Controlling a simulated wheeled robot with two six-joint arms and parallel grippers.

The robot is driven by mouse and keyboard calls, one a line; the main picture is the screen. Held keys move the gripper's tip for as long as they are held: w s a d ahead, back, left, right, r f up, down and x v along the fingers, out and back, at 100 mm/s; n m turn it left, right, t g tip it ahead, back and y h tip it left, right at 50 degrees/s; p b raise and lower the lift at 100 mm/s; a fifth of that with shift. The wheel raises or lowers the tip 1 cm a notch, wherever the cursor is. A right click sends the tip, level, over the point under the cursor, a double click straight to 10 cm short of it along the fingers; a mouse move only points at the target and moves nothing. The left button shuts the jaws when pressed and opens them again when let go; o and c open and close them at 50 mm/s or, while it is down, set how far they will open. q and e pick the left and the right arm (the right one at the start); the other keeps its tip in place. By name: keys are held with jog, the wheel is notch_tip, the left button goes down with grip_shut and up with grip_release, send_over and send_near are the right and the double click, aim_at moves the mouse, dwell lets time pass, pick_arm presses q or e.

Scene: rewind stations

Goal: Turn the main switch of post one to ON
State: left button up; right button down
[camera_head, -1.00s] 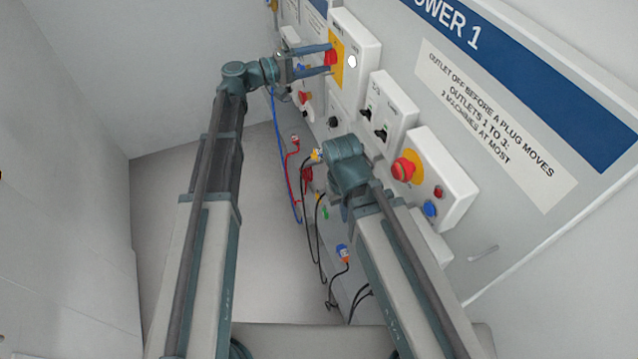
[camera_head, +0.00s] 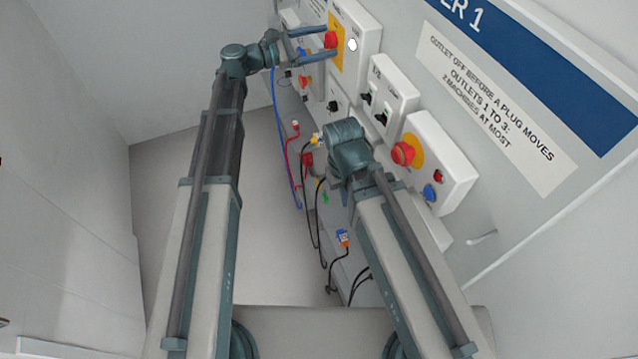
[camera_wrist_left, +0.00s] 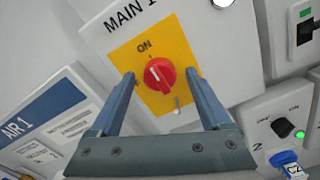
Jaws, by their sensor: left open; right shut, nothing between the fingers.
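The main switch (camera_wrist_left: 158,75) is a round red knob on a yellow plate (camera_wrist_left: 178,47) of the white box marked MAIN 1. "ON" is printed above the knob, and a pale mark shows on the knob's upper part. The switch also appears in the head view (camera_head: 331,39), at the top. My left gripper (camera_wrist_left: 160,80) is open, with one finger on each side of the knob and a gap visible at both. My left gripper (camera_head: 326,42) faces the box in the head view. My right gripper (camera_head: 347,148) is lower, before the panel; its fingers are hidden behind its wrist.
A white box (camera_head: 437,165) with a red stop button (camera_head: 403,153) and an outlet box (camera_head: 388,100) sit right of the main box. Blue, red and black cables hang below. An AIR 1 panel (camera_wrist_left: 50,110) is left in the wrist view. The floor (camera_head: 205,145) is clear.

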pick_arm(q)
jog(key=n, duration=0.2)
jog(key=shift+a+n, duration=0.1)
jog(key=shift+n, duration=0.2)
jog(key=v, duration=1.3)
jog(key=s+d+f+m+g+y+b, duration=0.2)
jog(key=s+f, duration=0.4)
jog(key=f, duration=0.4)
jog(key=s+d+f+m+g+y+b, duration=0.3)
jog(key=s+d+f+m+y+b, duration=0.1)
jog(key=f, duration=0.6)
jog(key=s+d+f+m+g+y+b, duration=0.2)
jog(key=s+d+f+m+b, duration=0.4)
jog(key=f, duration=0.5)
jog(key=shift+s+m+y+b, duration=0.5)
jog(key=shift+s+m+y, duration=0.3)
jog(key=shift+m, duration=0.4)
jog(key=s+a+f+m+y, duration=0.1)
jog(key=s+a+m+y, duration=0.1)
jog(key=s+m+y, duration=0.2)
jog(key=s+a+f+m+y, duration=0.2)
jog(key=s+a+m+y, duration=0.1)
jog(key=s+m+y, duration=0.1)
jog(key=shift+s+f+m, duration=0.35)
jog(key=shift+s+m, duration=0.45)
jog(key=shift+s, duration=0.1)
